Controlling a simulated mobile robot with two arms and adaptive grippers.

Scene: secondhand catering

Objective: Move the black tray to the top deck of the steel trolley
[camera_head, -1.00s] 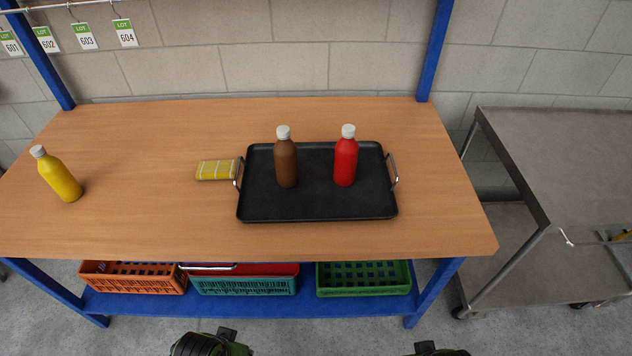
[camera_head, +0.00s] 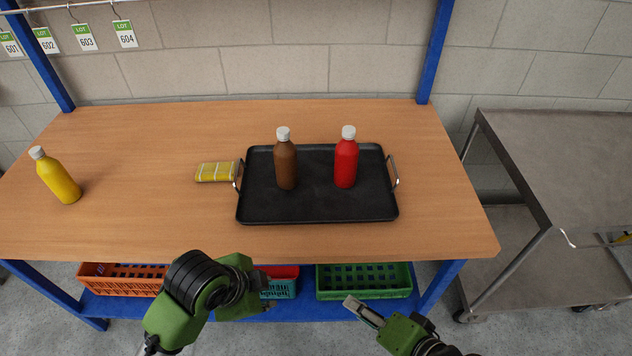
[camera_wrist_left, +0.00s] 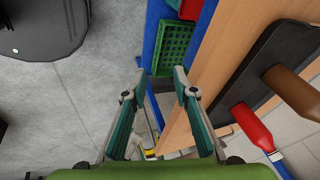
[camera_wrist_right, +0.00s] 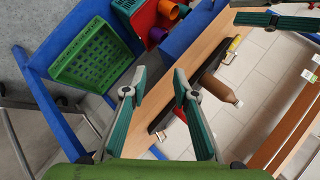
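The black tray (camera_head: 300,208) lies flat on the wooden table, a metal handle at each short end. A brown bottle (camera_head: 286,165) and a red bottle (camera_head: 345,163) stand upright on it. The steel trolley's top deck (camera_head: 570,150) is bare where it shows, right of the table. My left gripper (camera_head: 268,292) is in front of the table's front edge, below the tray in the picture; its fingers (camera_wrist_left: 158,85) are apart and empty. My right gripper (camera_head: 358,306) is also in front of the edge, further right; its fingers (camera_wrist_right: 160,82) are apart and empty.
A yellow bottle (camera_head: 58,178) stands at the table's left. Orange (camera_head: 122,279) and green (camera_head: 364,280) crates sit on the blue shelf below. A gap separates the table and trolley.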

